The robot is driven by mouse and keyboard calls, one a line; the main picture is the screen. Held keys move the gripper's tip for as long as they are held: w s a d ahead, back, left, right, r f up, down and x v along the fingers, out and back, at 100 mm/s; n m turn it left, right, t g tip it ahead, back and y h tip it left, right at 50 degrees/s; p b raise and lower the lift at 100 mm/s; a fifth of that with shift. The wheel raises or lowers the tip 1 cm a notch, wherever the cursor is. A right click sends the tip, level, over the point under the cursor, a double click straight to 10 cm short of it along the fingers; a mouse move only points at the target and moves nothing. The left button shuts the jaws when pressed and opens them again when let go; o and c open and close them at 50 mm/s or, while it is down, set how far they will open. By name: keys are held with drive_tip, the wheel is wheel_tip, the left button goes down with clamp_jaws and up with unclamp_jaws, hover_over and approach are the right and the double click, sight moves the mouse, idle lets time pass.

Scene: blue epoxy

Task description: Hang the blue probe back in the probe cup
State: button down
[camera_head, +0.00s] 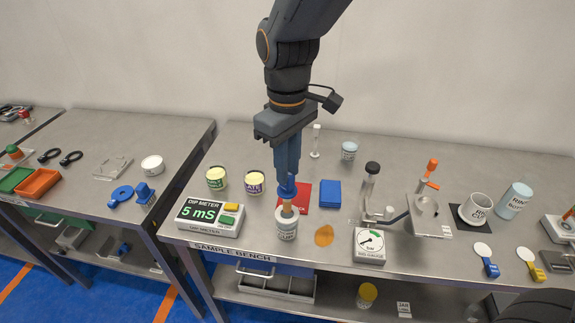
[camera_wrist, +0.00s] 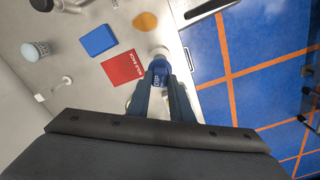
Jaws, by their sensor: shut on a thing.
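The blue probe (camera_head: 287,190) is upright in my gripper (camera_head: 288,177), which points straight down over the front of the sample bench. The probe's blue head also shows between the fingertips in the wrist view (camera_wrist: 159,70). Its lower end is at the mouth of a small pale labelled cup (camera_head: 286,231); I cannot tell how deep it reaches in. The cup's label is too small to read surely. In the wrist view the cup's pale rim (camera_wrist: 161,52) shows just beyond the probe. My gripper (camera_wrist: 159,82) is shut on the probe's head.
The dip meter (camera_head: 210,217), reading 5 mS, stands just left of the cup. A red mat (camera_head: 301,196) and blue block (camera_head: 330,194) lie behind. An orange patch (camera_head: 324,235) and a gauge (camera_head: 370,246) are to the right. The bench's front edge is close.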

sight(288, 193)
drive_tip(key=shift+f+b, duration=1.9)
drive_tip(key=shift+f, duration=2)
drive_tip(key=c, duration=1.5)
unclamp_jaws()
wheel_tip(288, 193, up, 5)
drive_tip(key=p, duration=0.4)
drive_tip(key=shift+r+b, duration=0.9)
drive_tip(key=shift+r, duration=3)
